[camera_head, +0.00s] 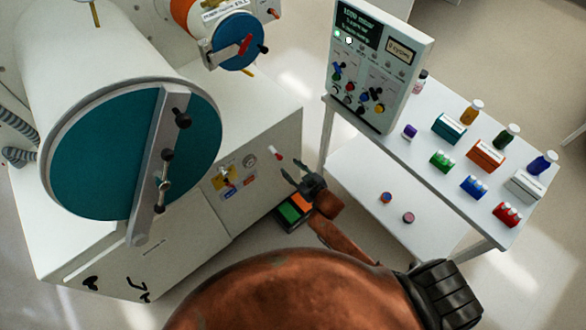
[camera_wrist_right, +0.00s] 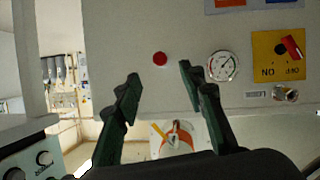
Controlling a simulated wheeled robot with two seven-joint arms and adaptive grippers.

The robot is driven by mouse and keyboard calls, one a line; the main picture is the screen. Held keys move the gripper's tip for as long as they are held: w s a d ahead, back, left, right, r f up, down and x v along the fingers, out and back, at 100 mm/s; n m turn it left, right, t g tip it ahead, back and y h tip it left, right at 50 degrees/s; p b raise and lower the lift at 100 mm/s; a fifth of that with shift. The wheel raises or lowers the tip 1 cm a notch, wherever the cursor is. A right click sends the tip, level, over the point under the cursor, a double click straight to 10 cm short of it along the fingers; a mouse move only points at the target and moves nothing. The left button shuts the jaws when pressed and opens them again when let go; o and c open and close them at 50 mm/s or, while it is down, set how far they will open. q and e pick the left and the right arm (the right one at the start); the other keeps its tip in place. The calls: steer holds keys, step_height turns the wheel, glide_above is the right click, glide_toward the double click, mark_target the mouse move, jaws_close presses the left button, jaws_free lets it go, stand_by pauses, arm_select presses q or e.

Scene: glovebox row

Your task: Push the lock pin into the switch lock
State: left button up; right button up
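The yellow plate (camera_head: 222,179) also shows in the head view. My right gripper (camera_head: 294,176) is off the cabinet's right end. In the right wrist view its fingers (camera_wrist_right: 160,76) are apart and empty, left of the lock. My left gripper is out of view.
A gauge (camera_wrist_right: 223,66) and a red knob (camera_wrist_right: 160,58) are on the same panel. A large teal round door (camera_head: 110,160) stands left. A white table (camera_head: 420,150) with an instrument box (camera_head: 372,70) and several bottles stands right.

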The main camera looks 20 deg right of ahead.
mark_target(281, 158)
steer(key=b+x, duration=0.1)
steer(key=x, duration=0.6)
steer(key=shift+w+a+b, duration=0.15)
steer(key=shift+w+b, duration=0.2)
steer(key=shift+c, duration=0.5)
jaws_close()
